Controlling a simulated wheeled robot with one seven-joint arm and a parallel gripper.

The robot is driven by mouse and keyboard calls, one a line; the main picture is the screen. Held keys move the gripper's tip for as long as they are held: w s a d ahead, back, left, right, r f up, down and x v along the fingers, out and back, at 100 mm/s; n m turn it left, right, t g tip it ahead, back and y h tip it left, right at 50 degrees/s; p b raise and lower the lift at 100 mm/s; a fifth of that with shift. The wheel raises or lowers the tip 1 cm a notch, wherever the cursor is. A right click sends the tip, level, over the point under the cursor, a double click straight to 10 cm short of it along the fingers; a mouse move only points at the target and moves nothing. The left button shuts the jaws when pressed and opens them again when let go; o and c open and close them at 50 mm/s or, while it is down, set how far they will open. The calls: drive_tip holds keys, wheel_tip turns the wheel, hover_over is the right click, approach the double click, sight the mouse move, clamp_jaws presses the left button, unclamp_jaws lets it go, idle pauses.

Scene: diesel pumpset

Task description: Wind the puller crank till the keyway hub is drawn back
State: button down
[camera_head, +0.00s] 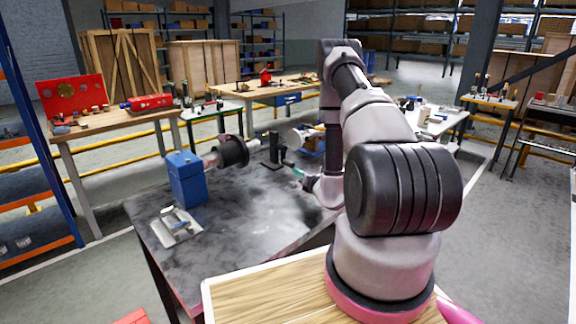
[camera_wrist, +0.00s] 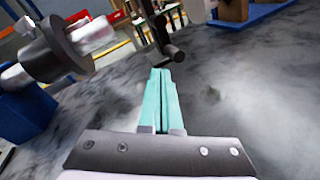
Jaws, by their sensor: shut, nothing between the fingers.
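The dark keyway hub (camera_head: 233,151) sits around a silver shaft that sticks out from a blue block (camera_head: 186,180) on the dark table. The hub also shows at the upper left of the wrist view (camera_wrist: 55,50). A black upright part with a short round bar, apparently the puller crank (camera_head: 272,148), stands to the right of the hub. In the wrist view the crank (camera_wrist: 172,52) is just beyond my fingertips. My gripper (camera_head: 288,165) has teal fingers, which are shut and empty in the wrist view (camera_wrist: 160,71). Whether they touch the crank I cannot tell.
A grey plate with small parts (camera_head: 175,226) lies on the table's (camera_head: 235,262) front left. A pale cylinder and a blue part (camera_head: 308,138) are behind my gripper. The table's middle front is clear. Other benches stand behind.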

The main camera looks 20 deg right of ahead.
drive_tip(key=m, duration=0.5)
drive_tip(key=shift+s+a+r+m+y, duration=0.1)
drive_tip(key=shift+a+r+m+y, duration=0.1)
drive_tip(key=shift+r+m+y, duration=0.15)
drive_tip(key=m, duration=0.2)
drive_tip(key=shift+a+r+m, duration=0.1)
drive_tip(key=shift+r+m, duration=0.15)
drive_tip(key=shift+m, duration=0.1)
drive_tip(key=m, duration=0.4)
drive_tip(key=shift+s+a+r+m+y, duration=0.15)
drive_tip(key=shift+a+r+m+y, duration=0.1)
drive_tip(key=shift+r+m, duration=0.15)
drive_tip(key=m, duration=0.5)
drive_tip(key=shift+s+a+r+g+y, duration=0.1)
drive_tip(key=shift+a+r+g+y, duration=0.1)
drive_tip(key=shift+r+g+y, duration=0.1)
approach(283, 160)
drive_tip(key=w+a, duration=0.1)
drive_tip(key=w+a+r, duration=0.1)
drive_tip(key=a, duration=0.1)
drive_tip(key=w+a, duration=0.1)
drive_tip(key=a, duration=0.1)
drive_tip(key=shift+r, duration=0.35)
drive_tip(key=d+f, duration=0.1)
drive_tip(key=w+d+f, duration=0.1)
drive_tip(key=shift+d, duration=0.3)
drive_tip(key=shift+w+d+f, duration=0.1)
drive_tip(key=shift+d+f, duration=0.1)
drive_tip(key=shift+d, duration=0.05)
